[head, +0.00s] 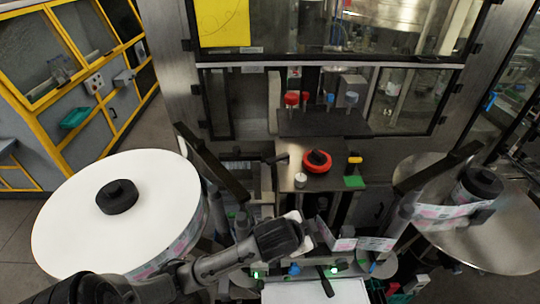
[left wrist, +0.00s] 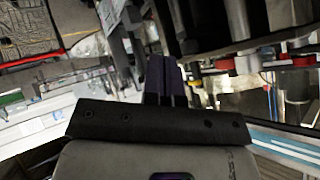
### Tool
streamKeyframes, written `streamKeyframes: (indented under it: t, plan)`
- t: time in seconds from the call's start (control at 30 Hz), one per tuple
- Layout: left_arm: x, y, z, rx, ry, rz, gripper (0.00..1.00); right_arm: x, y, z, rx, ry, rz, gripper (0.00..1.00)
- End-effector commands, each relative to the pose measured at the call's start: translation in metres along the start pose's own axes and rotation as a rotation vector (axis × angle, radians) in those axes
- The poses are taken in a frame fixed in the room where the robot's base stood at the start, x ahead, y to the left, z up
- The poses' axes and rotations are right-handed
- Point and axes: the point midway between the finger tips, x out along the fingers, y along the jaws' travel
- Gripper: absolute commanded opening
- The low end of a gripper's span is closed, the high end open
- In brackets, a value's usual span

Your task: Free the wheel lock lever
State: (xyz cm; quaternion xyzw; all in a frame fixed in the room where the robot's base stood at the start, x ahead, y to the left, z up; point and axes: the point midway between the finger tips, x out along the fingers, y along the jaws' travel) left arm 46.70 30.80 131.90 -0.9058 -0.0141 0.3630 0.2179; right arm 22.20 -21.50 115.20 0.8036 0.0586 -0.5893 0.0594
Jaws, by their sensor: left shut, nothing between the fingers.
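My left gripper (head: 303,232) reaches in from the lower left and hangs over the front of the labeller, beside the printed label web. In the left wrist view its two dark fingers (left wrist: 165,80) are together with nothing between them. A black lever (head: 326,281) stands out at the front, below and a little right of the gripper, apart from it. Another small black lever (head: 277,158) sits left of a red ring with a black knob (head: 317,161). I cannot tell for certain which one is the wheel lock lever. My right gripper is not in view.
A large white label reel (head: 75,215) with a black hub stands at left. A metal reel disc (head: 495,240) is at right. Black bars (head: 215,165) slope inward beside the reels. Red and blue knobs (head: 291,99) stand on a dark shelf behind. Green lights (head: 256,275) glow at the front.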

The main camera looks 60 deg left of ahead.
Motion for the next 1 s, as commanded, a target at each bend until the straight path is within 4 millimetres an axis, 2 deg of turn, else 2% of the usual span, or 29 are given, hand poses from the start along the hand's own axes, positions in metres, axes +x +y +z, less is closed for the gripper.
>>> streamKeyframes:
  t: [0.1,0.2,0.3,0.37,0.5,0.7,0.87,1.0]
  plan:
    - [0.011,-0.044,-0.030,0.023,0.042,-0.087,0.00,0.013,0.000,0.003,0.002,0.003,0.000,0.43]
    - [0.011,-0.085,-0.057,0.032,0.071,-0.161,0.00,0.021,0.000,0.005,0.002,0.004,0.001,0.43]
    - [0.006,-0.124,-0.079,0.032,0.092,-0.228,0.00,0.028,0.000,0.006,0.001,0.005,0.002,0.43]
    - [0.008,-0.148,-0.086,0.031,0.075,-0.247,0.00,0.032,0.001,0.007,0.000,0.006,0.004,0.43]
    - [0.040,-0.184,-0.068,0.024,-0.087,-0.147,0.00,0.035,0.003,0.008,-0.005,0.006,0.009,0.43]
    - [0.064,-0.239,-0.035,-0.045,-0.273,0.018,0.00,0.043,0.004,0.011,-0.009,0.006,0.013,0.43]
    - [0.065,-0.282,-0.007,-0.134,-0.374,0.180,0.00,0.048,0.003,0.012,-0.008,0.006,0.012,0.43]
    - [0.056,-0.312,0.015,-0.212,-0.411,0.342,0.00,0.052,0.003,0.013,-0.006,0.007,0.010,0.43]
